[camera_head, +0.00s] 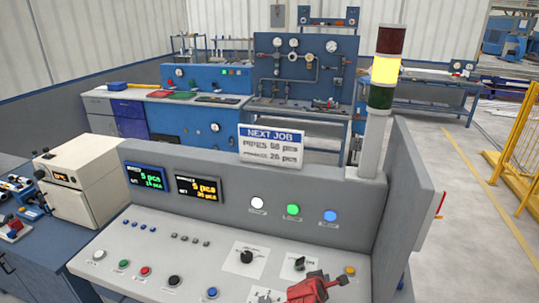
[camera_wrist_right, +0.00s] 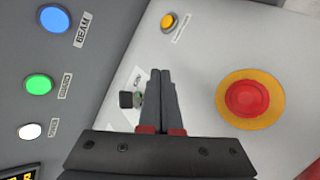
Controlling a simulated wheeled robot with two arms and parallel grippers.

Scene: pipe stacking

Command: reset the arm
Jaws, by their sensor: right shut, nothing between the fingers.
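My right gripper (camera_head: 343,280) is at the lower right of the head view, over the sloped control panel (camera_head: 210,240). In the right wrist view its two dark fingers (camera_wrist_right: 163,74) lie together, shut and empty. A black selector knob (camera_wrist_right: 127,99) is just left of the fingers there; it also shows in the head view (camera_head: 299,263). I cannot tell whether the fingers touch it. A yellow button (camera_wrist_right: 168,21) lies beyond the fingertips. My left gripper is not in view.
A large red button on a yellow ring (camera_wrist_right: 247,98) is right of the fingers. White, green and blue lights (camera_head: 293,210) line the upright panel. A signal tower (camera_head: 385,70) glows yellow. A beige machine (camera_head: 80,175) stands at left.

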